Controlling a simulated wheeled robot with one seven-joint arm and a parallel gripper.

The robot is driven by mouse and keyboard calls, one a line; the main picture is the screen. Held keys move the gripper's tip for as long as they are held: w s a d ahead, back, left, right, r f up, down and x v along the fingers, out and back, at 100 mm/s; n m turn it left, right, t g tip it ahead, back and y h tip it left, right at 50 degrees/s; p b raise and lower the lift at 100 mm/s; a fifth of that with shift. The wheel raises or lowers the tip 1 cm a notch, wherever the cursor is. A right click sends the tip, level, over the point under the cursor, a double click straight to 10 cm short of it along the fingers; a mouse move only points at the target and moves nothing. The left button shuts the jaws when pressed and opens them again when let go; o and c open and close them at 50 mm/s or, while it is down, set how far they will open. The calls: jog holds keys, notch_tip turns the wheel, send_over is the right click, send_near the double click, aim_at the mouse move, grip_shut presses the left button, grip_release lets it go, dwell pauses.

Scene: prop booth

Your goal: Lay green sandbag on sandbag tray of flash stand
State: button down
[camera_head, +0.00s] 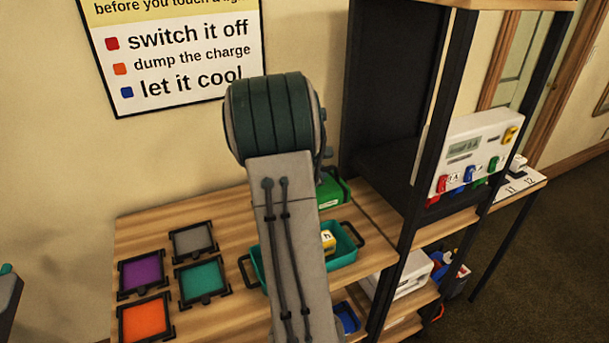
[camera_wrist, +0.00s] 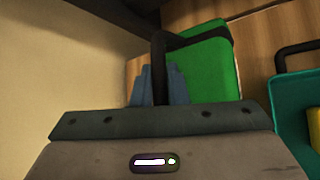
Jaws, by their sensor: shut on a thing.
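The green sandbag (camera_head: 329,192) shows in the head view just right of my arm, at the back of the wooden table, partly hidden by the arm. In the wrist view the green sandbag (camera_wrist: 213,72) is beyond my fingers, with a black strap handle (camera_wrist: 159,50) arching up from it. My gripper (camera_wrist: 159,82) is shut on this handle, its blue-grey fingers on either side. In the head view my gripper is hidden behind the arm. I cannot tell whether the bag rests on the table or hangs clear. I cannot make out the flash stand or its sandbag tray.
A teal tray (camera_head: 346,256) with black handles holds a yellow block (camera_head: 328,240) right by my arm. Purple (camera_head: 142,272), grey (camera_head: 193,239), teal (camera_head: 202,279) and orange (camera_head: 145,319) framed squares lie at left. A black shelf post (camera_head: 437,140) stands at right.

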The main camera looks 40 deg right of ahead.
jog(key=shift+f, duration=2.4)
jog(key=shift+f+b, duration=0.1)
jog(key=shift+b, duration=0.25)
jog(key=c, duration=1.8)
grip_release()
jog(key=shift+f, duration=0.25)
jog(key=shift+c, duration=0.2)
jog(key=o, duration=0.4)
jog(key=shift+r, duration=0.1)
jog(key=shift+r, duration=0.1)
